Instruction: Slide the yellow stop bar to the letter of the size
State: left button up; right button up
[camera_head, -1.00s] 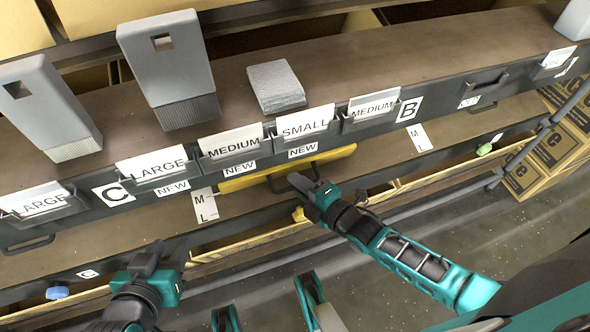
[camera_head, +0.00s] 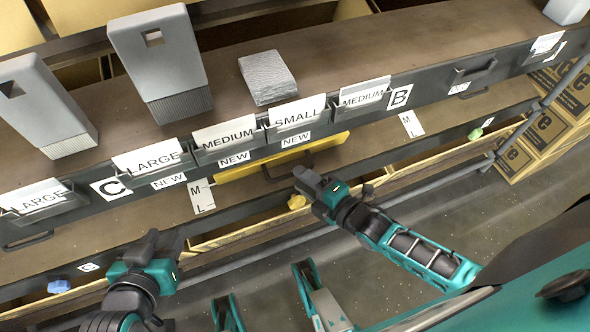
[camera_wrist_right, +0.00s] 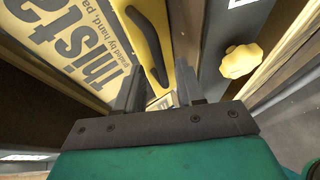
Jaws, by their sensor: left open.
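The yellow stop bar (camera_head: 238,172) lies along the lower shelf below the two NEW labels. It has a dark handle, which shows in the right wrist view on the yellow bar (camera_wrist_right: 128,12). A white strip with M and L (camera_head: 201,196) is at the bar's left end; a second M and L strip (camera_head: 411,124) is further right. My right gripper (camera_head: 300,178) is just in front of the handle. In the right wrist view its fingers (camera_wrist_right: 160,92) are apart, with nothing clearly held. My left gripper (camera_head: 165,243) is open and empty at the lower left, away from the bar.
A yellow knob (camera_head: 298,201) sits below the bar, with a blue knob (camera_head: 58,286) left and a green knob (camera_head: 475,133) right. Card holders reading LARGE, MEDIUM and SMALL (camera_head: 297,112) line the upper shelf edge. Cardboard boxes (camera_head: 545,138) stand at the right.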

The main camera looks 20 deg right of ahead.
pick_arm(q)
jog(key=shift+s+a+r+p, duration=0.3)
jog(key=shift+a+p, duration=0.25)
jog(key=shift+p, duration=0.45)
pick_arm(e)
jog(key=v, duration=0.9)
